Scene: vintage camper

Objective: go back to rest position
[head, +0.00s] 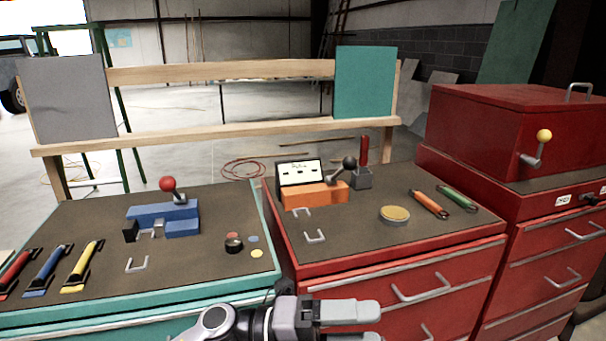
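One gripper (365,325) shows at the bottom centre of the head view, in front of the red drawer cabinet. Its arm comes in from the lower left, so I take it as my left gripper. Its pale fingers point right, and the lower one is cut off by the picture's edge. I cannot tell how wide they are apart. No object shows between them. My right gripper is not in view.
A teal cabinet (100,300) carries a blue device (178,220) and several coloured tools. A red cabinet (440,248) carries an orange device (313,195), a round tin (395,215) and two tools. A red chest (480,125) stands right. A wooden rail (220,133) runs behind.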

